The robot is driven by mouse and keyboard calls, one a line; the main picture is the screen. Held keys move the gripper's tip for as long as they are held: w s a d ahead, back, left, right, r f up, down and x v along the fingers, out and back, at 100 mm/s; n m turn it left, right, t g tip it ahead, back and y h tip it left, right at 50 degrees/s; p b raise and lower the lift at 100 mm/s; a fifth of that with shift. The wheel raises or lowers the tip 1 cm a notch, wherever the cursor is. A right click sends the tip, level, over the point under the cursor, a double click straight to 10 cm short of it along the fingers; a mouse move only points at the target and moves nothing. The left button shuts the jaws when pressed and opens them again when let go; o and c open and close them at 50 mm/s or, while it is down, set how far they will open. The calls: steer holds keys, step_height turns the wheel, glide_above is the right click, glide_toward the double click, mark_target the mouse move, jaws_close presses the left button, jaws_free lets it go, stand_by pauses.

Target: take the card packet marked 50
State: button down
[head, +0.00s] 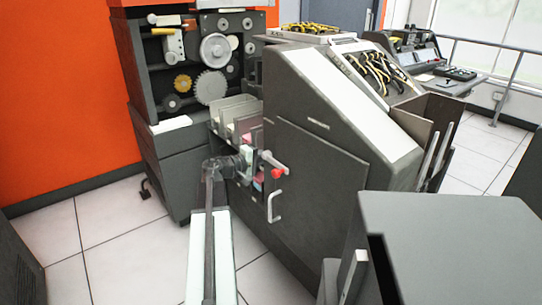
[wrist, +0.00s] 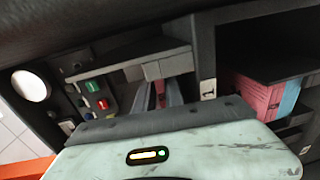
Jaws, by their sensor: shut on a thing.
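My gripper (head: 243,166) is at the card pockets on the near side of the grey machine. It is shut on a card packet, mostly hidden by the gripper; I cannot read a number on it. Pale blue-green card edges (head: 246,153) and pink cards (head: 257,139) show beside the gripper in the head view. In the wrist view a pink packet (wrist: 257,97) and a blue packet (wrist: 289,98) stand side by side in a dark compartment at the right. More card edges (wrist: 160,94) show in a slot at the centre. No marking 50 is legible.
The grey machine (head: 300,185) has a door with a white handle (head: 271,205) and a red knob (head: 277,172) close to my gripper. Empty-looking pockets (head: 235,108) lie behind. A dark cabinet (head: 455,235) stands at the near right. Tiled floor (head: 110,235) is clear at the left.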

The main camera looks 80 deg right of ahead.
steer(key=shift+r, duration=0.1)
steer(key=shift+r+p, duration=1.1)
steer(key=shift+p, duration=0.15)
steer(key=f+v, duration=0.2)
steer(key=v, duration=2.1)
steer(key=shift+w+a+f, duration=0.3)
steer(key=shift+w+a, duration=0.05)
steer(key=shift+w, duration=0.1)
